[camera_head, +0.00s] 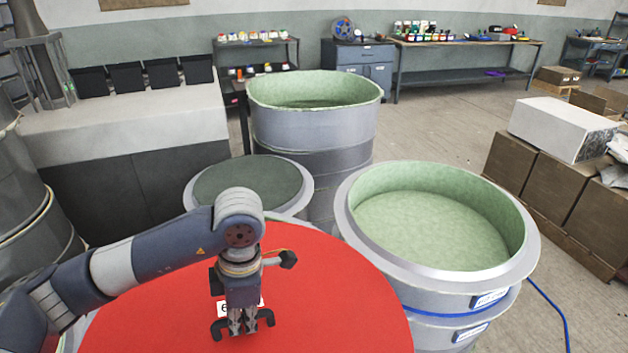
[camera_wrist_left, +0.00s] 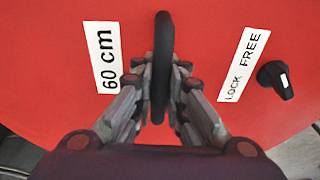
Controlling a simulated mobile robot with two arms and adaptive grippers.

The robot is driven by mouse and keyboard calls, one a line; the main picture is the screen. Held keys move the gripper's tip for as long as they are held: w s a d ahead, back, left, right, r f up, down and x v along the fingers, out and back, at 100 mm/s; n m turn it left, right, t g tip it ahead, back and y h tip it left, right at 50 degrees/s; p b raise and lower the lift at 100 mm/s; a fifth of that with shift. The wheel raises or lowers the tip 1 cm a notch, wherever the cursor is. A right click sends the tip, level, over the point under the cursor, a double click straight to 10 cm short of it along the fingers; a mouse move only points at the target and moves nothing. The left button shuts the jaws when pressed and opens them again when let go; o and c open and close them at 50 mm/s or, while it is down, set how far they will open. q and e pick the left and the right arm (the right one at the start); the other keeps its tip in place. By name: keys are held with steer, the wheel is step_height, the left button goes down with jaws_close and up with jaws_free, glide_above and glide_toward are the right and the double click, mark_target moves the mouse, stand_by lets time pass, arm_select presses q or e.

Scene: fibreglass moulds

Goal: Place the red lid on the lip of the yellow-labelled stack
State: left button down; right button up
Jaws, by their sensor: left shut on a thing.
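The large red lid (camera_head: 345,295) fills the lower middle of the head view. It also fills the left wrist view (camera_wrist_left: 60,50), with a "60 cm" label, a "LOCK FREE" label and a black knob. My left gripper (camera_head: 242,326) is shut on the lid's black handle (camera_wrist_left: 162,50), with its fingers on both sides. I cannot tell whether the lid is raised or resting. No yellow label shows. An open green-lined mould stack (camera_head: 345,210) with blue-edged labels stands to the right. Another open stack (camera_head: 315,130) stands behind, no label visible. My right gripper is out of view.
A dark-topped round mould (camera_head: 250,185) stands just behind the lid. A pale bench (camera_head: 120,125) is at the left. Cardboard boxes (camera_head: 545,170) stand at the right. A blue hose (camera_head: 553,305) lies on the floor. Open floor (camera_head: 440,135) lies behind the right stack.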

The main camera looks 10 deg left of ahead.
mark_target(252, 346)
arm_select(q)
steer(key=m, duration=0.6)
steer(key=shift+s+d+r+t, duration=0.2)
steer(key=shift+d+r+t, duration=0.1)
steer(key=shift+r+t, duration=0.1)
steer(key=m, duration=0.6)
steer(key=shift+s+d+r+t, duration=0.3)
steer(key=shift+s+t, duration=0.1)
steer(key=m, duration=0.6)
steer(key=shift+s+d+r+m+h, duration=0.25)
steer(key=shift+s+d+m+h, duration=0.05)
steer(key=shift+s+d, duration=0.1)
steer(key=m, duration=0.3)
steer(key=s+m, duration=0.1)
steer(key=m, duration=0.1)
steer(key=shift+d+r+m+t+h, duration=0.2)
steer(key=shift+d+m+t+h, duration=0.05)
steer(key=shift+m+t+h, duration=0.05)
